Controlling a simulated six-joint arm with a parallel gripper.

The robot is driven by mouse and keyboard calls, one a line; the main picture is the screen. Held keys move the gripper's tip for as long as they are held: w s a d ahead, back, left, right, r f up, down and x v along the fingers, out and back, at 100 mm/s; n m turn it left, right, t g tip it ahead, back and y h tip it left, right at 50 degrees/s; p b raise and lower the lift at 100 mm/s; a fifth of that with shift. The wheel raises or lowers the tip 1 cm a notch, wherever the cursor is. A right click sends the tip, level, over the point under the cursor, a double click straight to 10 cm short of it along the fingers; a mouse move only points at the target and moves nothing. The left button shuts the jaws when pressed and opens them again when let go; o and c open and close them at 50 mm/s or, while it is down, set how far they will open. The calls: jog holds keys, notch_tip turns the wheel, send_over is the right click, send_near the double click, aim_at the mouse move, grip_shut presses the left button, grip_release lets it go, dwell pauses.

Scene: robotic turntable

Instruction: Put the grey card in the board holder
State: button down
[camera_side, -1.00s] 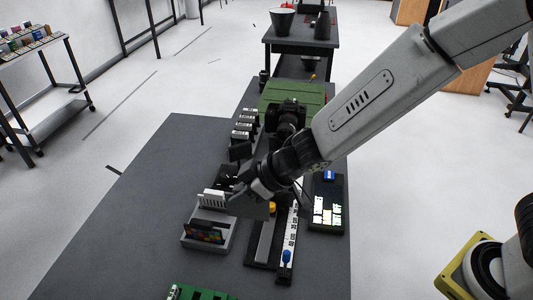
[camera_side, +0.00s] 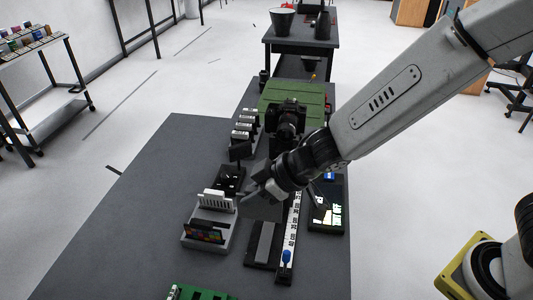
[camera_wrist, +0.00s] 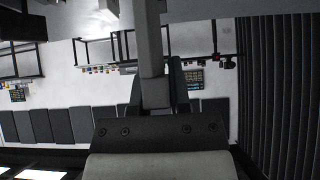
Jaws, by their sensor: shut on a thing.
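My gripper (camera_side: 256,193) is in the middle of the side view, above the dark table, shut on the grey card (camera_side: 262,208). The card is a dark grey flat plate hanging below the fingers, partly hard to tell from the things behind it. The board holder (camera_side: 222,238) is a light grey block left of the card, with a white slotted comb at its back and a dark, colour-patterned board standing at its front. The card appears apart from it, to its right. In the wrist view, a grey strip lies between the dark fingers (camera_wrist: 157,95), probably the card nearly edge-on.
A black rail with a white marked scale and blue knob (camera_side: 286,257) lies right of the holder. A black device with lit panels (camera_side: 327,214) is further right. A camera (camera_side: 288,118) and green case (camera_side: 305,92) stand behind. A green circuit board (camera_side: 200,292) lies in front.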

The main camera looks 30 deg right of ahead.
jog(key=shift+w, duration=0.1)
jog(key=w+d+r, duration=0.2)
jog(key=w+d, duration=0.7)
jog(key=d, duration=0.1)
jog(key=shift+w+d, duration=0.15)
jog(key=shift+d, duration=0.1)
jog(key=shift+f, duration=0.15)
dwell(0.5)
jog(key=shift+f, duration=2.7)
jog(key=shift+f, duration=2.1)
jog(key=shift+c, duration=2.4)
grip_release()
